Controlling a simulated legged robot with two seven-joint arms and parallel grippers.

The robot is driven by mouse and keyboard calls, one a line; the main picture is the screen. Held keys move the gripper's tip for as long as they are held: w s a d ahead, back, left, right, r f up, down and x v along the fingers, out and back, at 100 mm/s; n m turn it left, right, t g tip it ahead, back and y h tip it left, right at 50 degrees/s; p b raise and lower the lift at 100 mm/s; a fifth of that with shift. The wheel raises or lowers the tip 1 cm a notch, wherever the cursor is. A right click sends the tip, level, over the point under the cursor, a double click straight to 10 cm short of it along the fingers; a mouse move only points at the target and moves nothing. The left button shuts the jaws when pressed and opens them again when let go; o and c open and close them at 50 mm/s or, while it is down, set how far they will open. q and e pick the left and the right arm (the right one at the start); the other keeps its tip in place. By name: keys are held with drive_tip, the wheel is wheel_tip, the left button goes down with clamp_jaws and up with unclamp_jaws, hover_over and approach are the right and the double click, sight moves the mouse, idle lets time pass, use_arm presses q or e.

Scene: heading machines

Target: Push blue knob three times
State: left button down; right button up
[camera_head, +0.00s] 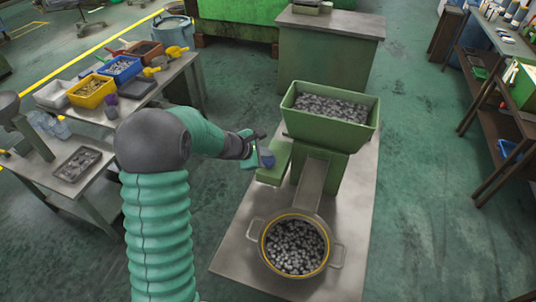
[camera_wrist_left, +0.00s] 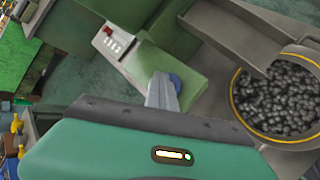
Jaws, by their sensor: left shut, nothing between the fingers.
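The blue knob (camera_head: 267,158) sits at the near left end of the green box on the green machine (camera_head: 332,165). In the left wrist view the knob (camera_wrist_left: 176,82) shows just past my fingertips, partly hidden behind them. My left gripper (camera_head: 257,149) is shut and empty, with its tips right at the knob. In the left wrist view the closed fingers (camera_wrist_left: 162,90) overlap the knob; I cannot tell whether they touch it. My right gripper is not in view.
A green hopper (camera_head: 334,122) full of metal parts tops the machine, with a chute (camera_head: 312,182) down to a pot (camera_head: 265,248) of parts. A red button (camera_wrist_left: 107,30) shows on the machine. Tables with bins stand at left, shelves (camera_head: 500,115) at right.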

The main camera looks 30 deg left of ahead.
sight(267, 160)
use_arm(q)
drive_tip(key=shift+s, duration=0.1)
wheel_tip(267, 160, up, 7)
drive_tip(key=p, duration=0.5)
drive_tip(key=shift+f, duration=0.3)
idle(2.1)
